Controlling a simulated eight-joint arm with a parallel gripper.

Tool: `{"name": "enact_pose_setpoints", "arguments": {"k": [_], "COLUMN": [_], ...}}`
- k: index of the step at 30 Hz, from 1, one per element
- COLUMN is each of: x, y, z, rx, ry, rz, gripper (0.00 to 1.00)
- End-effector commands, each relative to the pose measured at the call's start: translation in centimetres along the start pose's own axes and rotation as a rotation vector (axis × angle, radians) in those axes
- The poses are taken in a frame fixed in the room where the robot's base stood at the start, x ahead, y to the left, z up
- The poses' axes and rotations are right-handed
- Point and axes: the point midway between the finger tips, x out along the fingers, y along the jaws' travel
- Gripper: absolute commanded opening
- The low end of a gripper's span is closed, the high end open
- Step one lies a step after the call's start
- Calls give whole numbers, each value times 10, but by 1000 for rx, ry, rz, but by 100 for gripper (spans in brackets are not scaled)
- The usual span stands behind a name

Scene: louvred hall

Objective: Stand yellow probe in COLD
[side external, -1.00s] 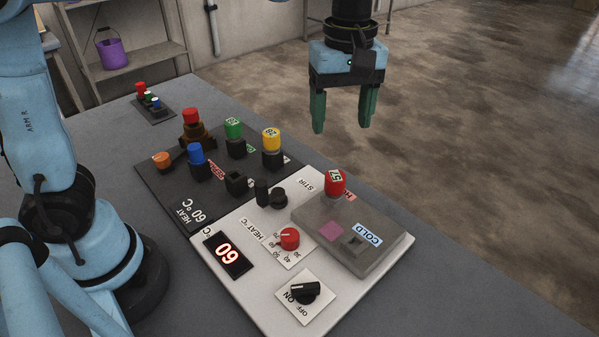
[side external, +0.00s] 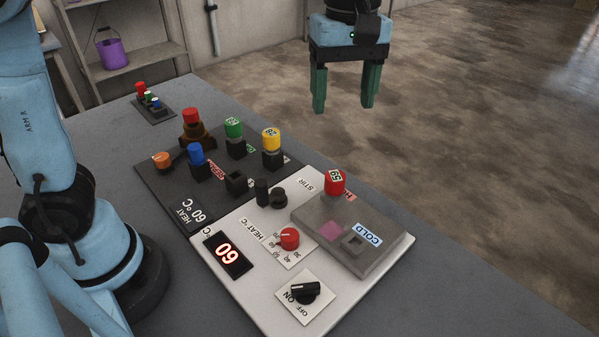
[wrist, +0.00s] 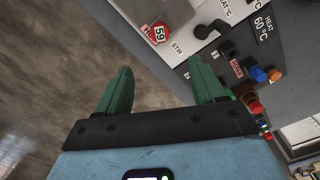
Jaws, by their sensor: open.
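The yellow probe (side external: 271,140) stands upright in a black socket on the dark HEAT panel, at its right edge. The COLD label (side external: 368,235) is on a grey block (side external: 330,232), beside a small empty square socket (side external: 354,242). My gripper (side external: 343,108) is open and empty, high above and beyond the panels, apart from every probe. In the wrist view its green fingers (wrist: 160,75) are spread with nothing between them. I cannot make out the yellow probe in the wrist view.
A red probe (side external: 335,182) stands in the grey block's HOT end, also in the wrist view (wrist: 160,33). Green (side external: 233,128) and blue (side external: 196,154) probes stand near the yellow one. A red knob (side external: 289,238) and black dial (side external: 306,292) rise from the white panel.

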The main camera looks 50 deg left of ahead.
Motion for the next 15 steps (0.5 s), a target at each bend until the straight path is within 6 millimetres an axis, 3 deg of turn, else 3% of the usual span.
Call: {"name": "enact_pose_setpoints", "arguments": {"k": [11, 15], "x": [0, 10], "y": [0, -6], "z": [-1, -24], "rx": [-2, -70], "ry": [0, 0], "rz": [0, 0], "gripper": [66, 66]}}
